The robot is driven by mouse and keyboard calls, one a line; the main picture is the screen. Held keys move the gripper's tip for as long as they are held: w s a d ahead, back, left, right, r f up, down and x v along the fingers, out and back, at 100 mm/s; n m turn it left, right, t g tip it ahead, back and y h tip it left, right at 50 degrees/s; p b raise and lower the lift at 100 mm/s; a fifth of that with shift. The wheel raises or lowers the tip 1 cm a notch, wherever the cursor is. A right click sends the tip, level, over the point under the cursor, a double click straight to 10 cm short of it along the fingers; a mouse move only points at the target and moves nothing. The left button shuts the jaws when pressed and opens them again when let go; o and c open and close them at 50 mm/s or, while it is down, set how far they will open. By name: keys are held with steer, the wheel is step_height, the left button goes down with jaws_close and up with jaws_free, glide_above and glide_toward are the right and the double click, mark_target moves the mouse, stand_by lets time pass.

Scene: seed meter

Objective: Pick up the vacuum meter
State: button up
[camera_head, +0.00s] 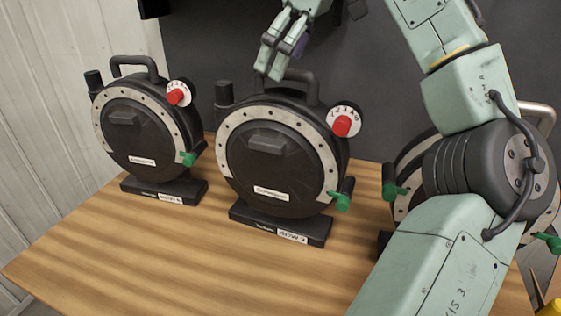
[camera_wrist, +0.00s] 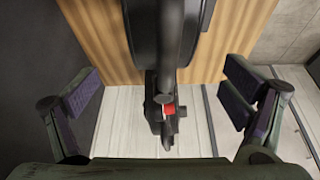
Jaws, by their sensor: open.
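Three round black seed meters stand in a row on the table; I cannot tell from the small labels which one the task means. The middle meter (camera_head: 268,160) has a grey rim, a red dial knob, a green knob and a black top handle (camera_head: 300,84). It stands upright on a black base. My gripper (camera_head: 269,69) is open and points down beside this handle, close to it; contact is unclear. In the wrist view my gripper (camera_wrist: 162,98) has its fingers spread wide, with black meter parts (camera_wrist: 160,35) and a red knob (camera_wrist: 169,109) visible between and beyond them.
The left meter (camera_head: 142,130) stands apart from the middle one. The right meter (camera_head: 402,205) is largely hidden behind my arm. The wooden table (camera_head: 150,245) is bare in front. A dark wall (camera_head: 210,50) stands behind, and a pale panelled wall (camera_head: 50,100) at the left.

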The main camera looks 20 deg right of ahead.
mark_target(273, 93)
steer(key=shift+s+x, duration=0.1)
steer(key=shift+x, duration=1.45)
steer(key=shift+s+x, duration=0.15)
steer(key=shift+x, duration=1.4)
steer(key=shift+f, duration=0.1)
steer(key=c, duration=2)
